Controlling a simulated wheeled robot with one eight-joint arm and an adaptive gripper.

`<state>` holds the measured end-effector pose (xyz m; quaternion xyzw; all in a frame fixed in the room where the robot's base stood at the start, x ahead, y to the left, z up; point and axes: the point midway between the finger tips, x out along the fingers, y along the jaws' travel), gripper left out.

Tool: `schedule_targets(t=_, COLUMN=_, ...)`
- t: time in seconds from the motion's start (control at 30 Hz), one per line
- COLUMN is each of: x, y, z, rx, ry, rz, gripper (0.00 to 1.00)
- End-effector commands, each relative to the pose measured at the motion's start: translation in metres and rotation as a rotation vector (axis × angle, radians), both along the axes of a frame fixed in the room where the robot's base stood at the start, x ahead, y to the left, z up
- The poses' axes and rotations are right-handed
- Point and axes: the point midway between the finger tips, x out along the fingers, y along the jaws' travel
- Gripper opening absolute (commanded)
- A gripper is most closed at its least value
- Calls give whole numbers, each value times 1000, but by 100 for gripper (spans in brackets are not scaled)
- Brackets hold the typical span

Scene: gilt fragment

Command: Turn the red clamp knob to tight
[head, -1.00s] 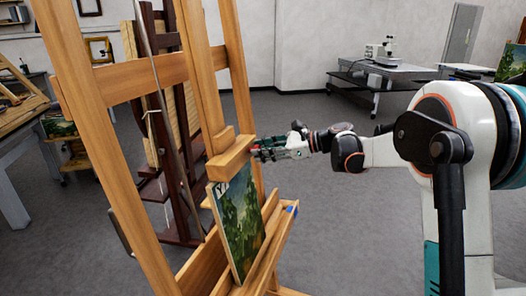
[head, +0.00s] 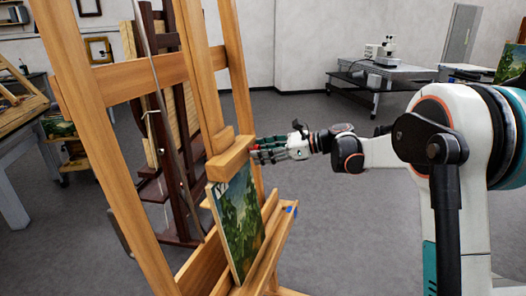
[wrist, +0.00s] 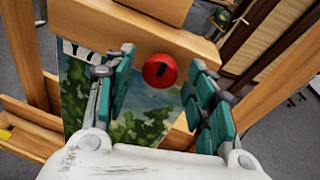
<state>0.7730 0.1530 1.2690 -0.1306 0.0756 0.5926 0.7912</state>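In the wrist view my gripper (wrist: 162,75) is open, with one teal-padded finger on each side of the knob and gaps between. In the head view my gripper (head: 258,153) is at the right end of the clamp block (head: 229,158), and the knob is mostly hidden. The painting (head: 240,225) stands under the block.
The wooden easel's posts (head: 90,120) stand close to my arm on the left. Its ledge (head: 268,262) juts out below the gripper. A dark easel (head: 180,190) stands behind.

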Motion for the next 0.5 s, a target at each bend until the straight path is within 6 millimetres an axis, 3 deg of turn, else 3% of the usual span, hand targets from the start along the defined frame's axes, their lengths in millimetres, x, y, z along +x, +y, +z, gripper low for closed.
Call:
schedule_targets(t=0.27, x=0, y=-2, z=1, rx=1, ry=-1, rz=-1, gripper=50)
schedule_targets(t=0.5, x=-9, y=-31, z=10, rx=1, ry=0, rz=-3, gripper=50)
